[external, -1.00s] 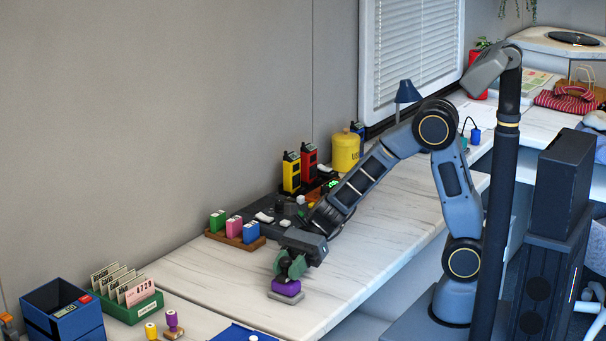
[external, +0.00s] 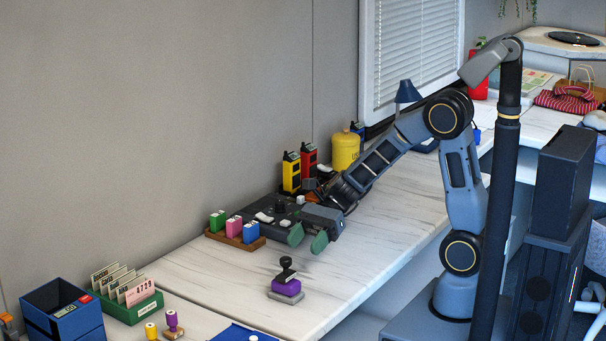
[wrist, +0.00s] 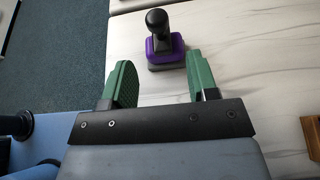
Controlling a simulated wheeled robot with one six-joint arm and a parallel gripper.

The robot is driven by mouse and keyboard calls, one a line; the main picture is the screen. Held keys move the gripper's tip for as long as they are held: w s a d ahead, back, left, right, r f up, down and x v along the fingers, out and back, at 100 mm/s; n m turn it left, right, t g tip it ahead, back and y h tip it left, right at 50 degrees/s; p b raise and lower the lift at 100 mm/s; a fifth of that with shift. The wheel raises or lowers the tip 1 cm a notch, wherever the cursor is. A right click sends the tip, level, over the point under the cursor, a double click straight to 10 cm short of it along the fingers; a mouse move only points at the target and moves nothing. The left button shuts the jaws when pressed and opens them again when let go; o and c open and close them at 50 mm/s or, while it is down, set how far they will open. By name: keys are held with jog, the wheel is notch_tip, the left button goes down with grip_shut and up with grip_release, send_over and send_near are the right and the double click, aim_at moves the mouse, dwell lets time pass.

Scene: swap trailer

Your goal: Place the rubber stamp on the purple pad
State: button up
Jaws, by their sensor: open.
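The black-handled rubber stamp (external: 286,267) stands upright on the purple pad (external: 286,287), which has a grey base, near the front edge of the counter. In the wrist view the stamp's round black knob (wrist: 157,20) shows above the purple pad (wrist: 176,42). My gripper (external: 307,240) is open and empty, with its green fingers apart. It is above the counter, behind the stamp and clear of it. In the wrist view the stamp is beyond the open fingertips (wrist: 160,75), between their lines.
A wooden holder (external: 232,240) with green, pink and blue blocks stands to the left of my gripper. A green card rack (external: 140,311) and a blue box (external: 62,315) are at lower left. A yellow canister (external: 346,151) stands at the back. The counter around the pad is clear.

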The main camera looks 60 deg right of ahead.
jog(key=s+d+n+t+h, duration=0.1)
jog(key=s+d+n+h, duration=0.2)
jog(key=d+n+h, duration=0.3)
jog(key=s+d+r+n+t+h, duration=0.1)
jog(key=s+d+n+t+h, duration=0.1)
jog(key=s+d+n+h, duration=0.2)
jog(key=d+n+h, duration=0.3)
jog(key=d+n, duration=0.4)
jog(key=d, duration=0.2)
jog(key=shift+s+r+n, duration=0.15)
jog(key=shift+r+n, duration=0.15)
jog(key=shift+n, duration=0.1)
jog(key=shift+d, duration=0.1)
notch_tip(320, 180, up, 14)
jog(key=p, duration=1.3)
jog(key=shift+a+t, duration=0.35)
jog(key=shift+t, duration=0.05)
jog(key=shift+r, duration=0.1)
